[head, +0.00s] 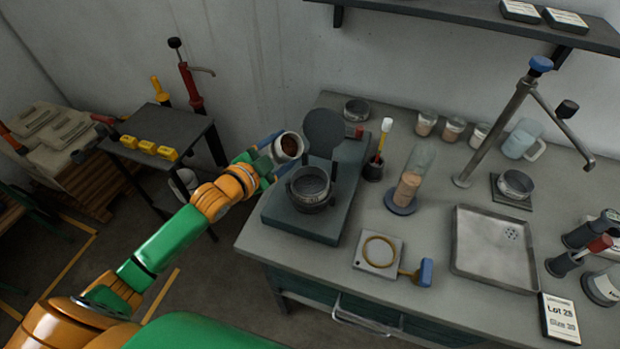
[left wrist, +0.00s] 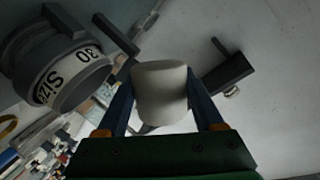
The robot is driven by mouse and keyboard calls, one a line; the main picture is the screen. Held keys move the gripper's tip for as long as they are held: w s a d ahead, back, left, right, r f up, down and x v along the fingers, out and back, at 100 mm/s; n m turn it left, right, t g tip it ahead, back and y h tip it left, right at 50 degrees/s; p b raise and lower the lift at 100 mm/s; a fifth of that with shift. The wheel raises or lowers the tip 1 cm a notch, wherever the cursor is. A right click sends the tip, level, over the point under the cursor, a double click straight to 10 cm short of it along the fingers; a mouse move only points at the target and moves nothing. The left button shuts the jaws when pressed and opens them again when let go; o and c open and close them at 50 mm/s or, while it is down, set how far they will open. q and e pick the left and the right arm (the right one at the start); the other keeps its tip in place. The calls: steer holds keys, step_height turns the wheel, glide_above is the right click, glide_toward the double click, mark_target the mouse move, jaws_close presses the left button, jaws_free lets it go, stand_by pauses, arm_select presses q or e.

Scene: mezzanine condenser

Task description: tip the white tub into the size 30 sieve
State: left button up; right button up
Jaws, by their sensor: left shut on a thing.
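My left gripper (head: 274,155) is shut on the white tub (head: 288,147). The tub is tilted, with its mouth facing the head camera and brown material showing inside. It is held up just behind and left of the size 30 sieve (head: 311,188), apart from it in the picture. The sieve is a round dark-rimmed pan on the dark shaker base (head: 330,232). In the left wrist view the tub (left wrist: 160,92) sits between the two blue fingers (left wrist: 160,100), and the sieve (left wrist: 60,70) shows its "Size 30" label at upper left. My right gripper is not in view.
A dark round plate (head: 324,128) stands behind the sieve. A glass funnel-like vessel (head: 411,180) with tan grains, a brush cup (head: 373,170) and a metal tray (head: 494,250) are to the right. A card (head: 560,318) reads "Lot 25 Size 30". A side table (head: 160,135) stands left.

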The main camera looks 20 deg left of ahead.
arm_select(q)
steer(key=shift+m, duration=0.3)
steer(key=shift+f+m+y+b, duration=0.4)
steer(key=shift+m+b, duration=0.2)
steer(key=shift+b, duration=0.5)
steer(key=shift+d+r+m+t+b, duration=0.1)
steer(key=shift+r+m+t+b, duration=0.3)
steer(key=shift+m, duration=0.4)
stand_by(0.5)
steer(key=shift+s+d+f+m+y+b, duration=0.1)
steer(key=shift+f+m+y+b, duration=0.45)
steer(key=shift+b, duration=0.7)
steer(key=shift+s+d+r+m+b, duration=0.2)
steer(key=shift+d+r+m+b, duration=0.25)
steer(key=shift+d+m, duration=0.3)
stand_by(0.7)
steer(key=shift+s+d+r+m+t+y+p, duration=0.1)
steer(key=shift+d+r+m+t+y+p, duration=0.15)
steer(key=shift+m, duration=0.45)
steer(key=shift+s+d+r+m+t+y+p, duration=0.1)
steer(key=shift+r+m+t+p, duration=0.2)
steer(key=shift+m, duration=0.4)
stand_by(1.2)
